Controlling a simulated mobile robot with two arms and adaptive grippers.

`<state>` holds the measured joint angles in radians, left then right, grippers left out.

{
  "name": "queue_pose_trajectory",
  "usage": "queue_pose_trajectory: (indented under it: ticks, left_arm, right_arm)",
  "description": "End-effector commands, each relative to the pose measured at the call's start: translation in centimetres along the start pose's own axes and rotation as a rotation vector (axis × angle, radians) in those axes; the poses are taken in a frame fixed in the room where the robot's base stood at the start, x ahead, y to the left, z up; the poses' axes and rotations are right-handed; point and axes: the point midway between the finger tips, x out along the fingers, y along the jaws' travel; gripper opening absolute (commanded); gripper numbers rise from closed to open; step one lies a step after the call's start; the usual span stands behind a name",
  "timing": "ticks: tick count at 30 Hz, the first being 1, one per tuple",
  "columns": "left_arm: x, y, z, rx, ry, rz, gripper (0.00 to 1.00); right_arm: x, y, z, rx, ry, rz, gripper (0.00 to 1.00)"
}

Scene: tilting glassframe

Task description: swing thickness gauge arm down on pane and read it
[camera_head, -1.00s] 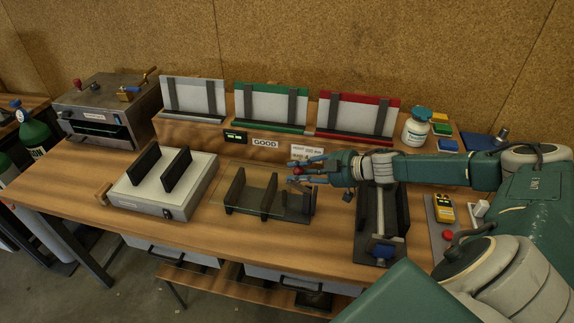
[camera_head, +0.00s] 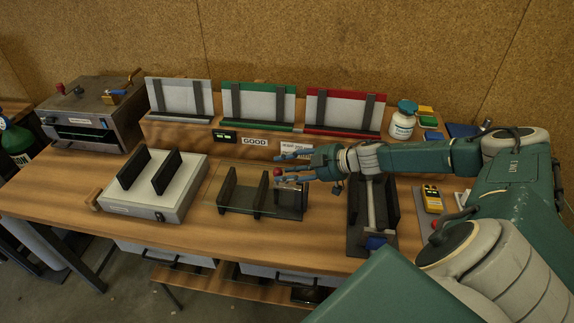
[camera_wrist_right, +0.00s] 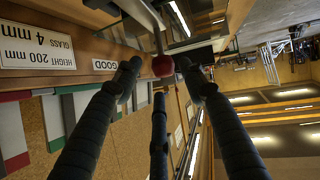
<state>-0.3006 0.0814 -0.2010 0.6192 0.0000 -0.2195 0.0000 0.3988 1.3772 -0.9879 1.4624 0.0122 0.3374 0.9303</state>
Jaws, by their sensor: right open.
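The gauge arm's red ball knob (camera_head: 278,171) is at the fixture's right side, by my right gripper (camera_head: 279,164). That gripper is open, reaching in from the right with its blue-tipped fingers spread. In the right wrist view the red knob (camera_wrist_right: 163,66) lies between the fingertips on a thin rod. I cannot tell whether any finger touches it. Most of the gauge arm is hidden behind the fingers. My left gripper is out of view.
A small lit display (camera_head: 225,136) stands beside the GOOD label (camera_head: 255,142) behind the fixture. A white-topped box with black plates (camera_head: 145,200) stands left, a dark stand with a rail (camera_head: 357,225) right. Bare wood shows at the table's front.

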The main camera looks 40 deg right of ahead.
Motion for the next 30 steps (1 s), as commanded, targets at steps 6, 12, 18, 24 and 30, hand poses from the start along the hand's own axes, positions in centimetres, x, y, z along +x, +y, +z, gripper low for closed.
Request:
queue_pose_trajectory:
  ticks: [6, 12, 18, 24, 30]
  left_arm:
    - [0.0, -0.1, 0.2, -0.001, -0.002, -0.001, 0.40]
    - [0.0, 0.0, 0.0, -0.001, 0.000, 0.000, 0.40]
    - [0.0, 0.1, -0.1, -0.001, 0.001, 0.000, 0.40]
    - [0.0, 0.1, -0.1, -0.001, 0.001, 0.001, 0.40]
    - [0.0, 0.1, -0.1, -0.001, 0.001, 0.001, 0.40]
  right_arm:
    - [-1.2, 0.0, 0.4, 0.002, -0.007, 0.000, 0.42]
    - [-4.3, -0.1, 0.4, 0.000, -0.010, -0.002, 0.42]
    - [-7.5, -0.1, 0.2, -0.002, -0.008, -0.004, 0.42]
    - [-10.3, -0.1, -0.1, -0.005, -0.004, -0.003, 0.42]
    - [-11.8, -0.1, -0.2, -0.002, 0.000, 0.000, 0.42]
